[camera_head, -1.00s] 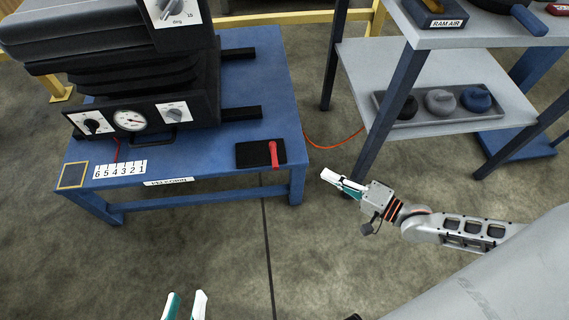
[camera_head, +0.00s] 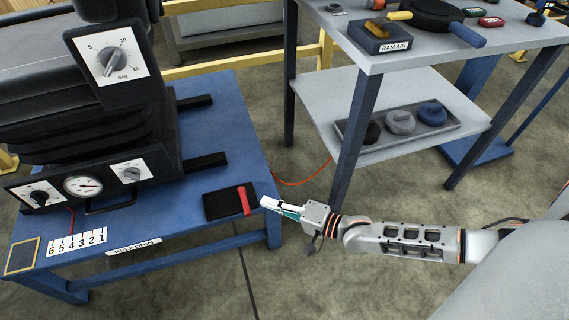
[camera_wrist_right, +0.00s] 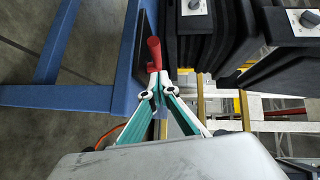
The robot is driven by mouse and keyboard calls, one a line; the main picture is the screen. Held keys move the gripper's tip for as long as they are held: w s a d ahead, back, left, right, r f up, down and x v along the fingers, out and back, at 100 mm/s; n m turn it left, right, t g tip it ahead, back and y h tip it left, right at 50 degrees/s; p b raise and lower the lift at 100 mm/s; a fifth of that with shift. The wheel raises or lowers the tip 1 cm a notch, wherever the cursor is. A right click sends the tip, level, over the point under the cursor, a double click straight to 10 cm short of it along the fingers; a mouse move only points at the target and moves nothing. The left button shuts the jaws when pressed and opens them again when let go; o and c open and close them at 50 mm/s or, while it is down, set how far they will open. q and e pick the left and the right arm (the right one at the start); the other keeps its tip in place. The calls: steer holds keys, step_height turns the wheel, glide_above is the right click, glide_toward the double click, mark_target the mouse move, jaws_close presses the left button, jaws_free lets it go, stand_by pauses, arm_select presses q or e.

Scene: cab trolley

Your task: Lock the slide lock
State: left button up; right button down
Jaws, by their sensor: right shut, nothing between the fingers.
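A black plate with a red handle (camera_head: 244,201) lies on the front right corner of the blue table (camera_head: 180,218). It looks like the slide lock. The handle runs front to back along the plate's right side. My right gripper (camera_head: 267,202) is shut and empty, just right of the handle. In the right wrist view, the shut fingertips (camera_wrist_right: 156,79) are close to the end of the red handle (camera_wrist_right: 153,52). I cannot tell whether they touch. The plate shows there only as a thin dark edge. My left gripper is out of view.
A black bellows unit with dials (camera_head: 83,185) fills the table's left. A number strip (camera_head: 76,242) lies at the front edge. A grey shelf trolley (camera_head: 320,95) stands to the right. An orange cable crosses the floor between them.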

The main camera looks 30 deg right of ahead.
mark_target(247, 203)
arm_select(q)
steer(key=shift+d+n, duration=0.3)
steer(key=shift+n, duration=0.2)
arm_select(e)
steer(key=shift+w+a+f, duration=0.15)
steer(key=shift+a, duration=0.6)
steer(key=shift+w+a+f, duration=0.1)
steer(key=shift+w+a, duration=0.05)
steer(key=shift+a, duration=0.55)
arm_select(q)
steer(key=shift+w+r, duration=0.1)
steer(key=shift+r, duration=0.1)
arm_select(e)
steer(key=shift+a, duration=0.1)
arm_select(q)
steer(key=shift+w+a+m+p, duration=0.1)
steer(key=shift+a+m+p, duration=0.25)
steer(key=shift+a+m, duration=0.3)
arm_select(e)
steer(key=shift+a+r+m+h, duration=0.1)
steer(key=shift+a+m+h, duration=0.05)
steer(key=shift+m+h, duration=0.2)
